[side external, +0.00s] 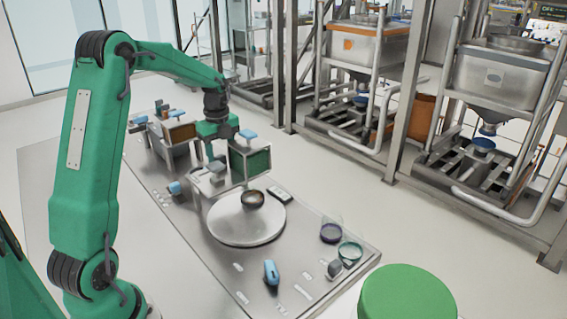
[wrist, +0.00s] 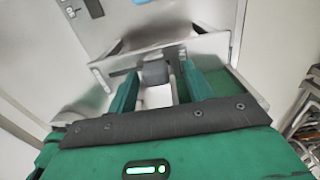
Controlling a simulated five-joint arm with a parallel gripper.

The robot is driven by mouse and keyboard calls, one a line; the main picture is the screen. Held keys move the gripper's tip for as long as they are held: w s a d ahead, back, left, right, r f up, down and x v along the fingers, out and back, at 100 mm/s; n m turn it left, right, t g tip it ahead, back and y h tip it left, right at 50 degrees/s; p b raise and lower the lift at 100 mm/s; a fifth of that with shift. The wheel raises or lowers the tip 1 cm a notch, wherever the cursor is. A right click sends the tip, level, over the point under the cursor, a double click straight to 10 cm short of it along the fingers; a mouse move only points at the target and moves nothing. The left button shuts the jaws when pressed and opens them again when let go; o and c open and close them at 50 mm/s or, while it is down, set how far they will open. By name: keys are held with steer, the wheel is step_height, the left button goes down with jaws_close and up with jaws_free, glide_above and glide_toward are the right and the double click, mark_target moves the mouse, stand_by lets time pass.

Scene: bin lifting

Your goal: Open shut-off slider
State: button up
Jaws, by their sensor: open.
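My gripper (side external: 216,160) is at the metal dispenser unit (side external: 205,186) on the bench in the side view, above and left of the round plate. In the wrist view my gripper (wrist: 160,84) is open, with its two green fingers apart. A small grey block (wrist: 155,72) lies between or just beyond the fingers; it may be the shut-off slider's grip, but I cannot tell. It sits against a bright metal plate (wrist: 112,65). I cannot tell whether the fingers touch it. The slider cannot be made out in the side view.
Two cups (side external: 331,233) (side external: 349,251), a blue-handled item (side external: 271,271) and a green round top (side external: 408,294) are nearer the front. A green-sided box (side external: 250,160) stands close right of my gripper.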

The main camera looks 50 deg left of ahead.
mark_target(221, 155)
steer(key=shift+r, duration=0.15)
steer(key=shift+r, duration=3.75)
steer(key=shift+s+d+r, duration=0.1)
steer(key=shift+d+r, duration=0.25)
steer(key=shift+d, duration=0.1)
steer(key=s+d+r+n+t, duration=0.1)
steer(key=s+d+r+n, duration=0.3)
steer(key=d, duration=0.3)
steer(key=s+d+r+n+t, duration=0.1)
steer(key=s+d+n+t, duration=0.1)
steer(key=s+d+n, duration=0.45)
steer(key=s+d+f+n+t, duration=0.2)
steer(key=s+d+f+n, duration=0.1)
steer(key=s+d+n, duration=0.4)
steer(key=s+d, duration=0.1)
steer(key=d, duration=0.2)
steer(key=shift+d+f+t, duration=0.15)
steer(key=shift+f+t, duration=0.05)
steer(key=shift+t, duration=0.1)
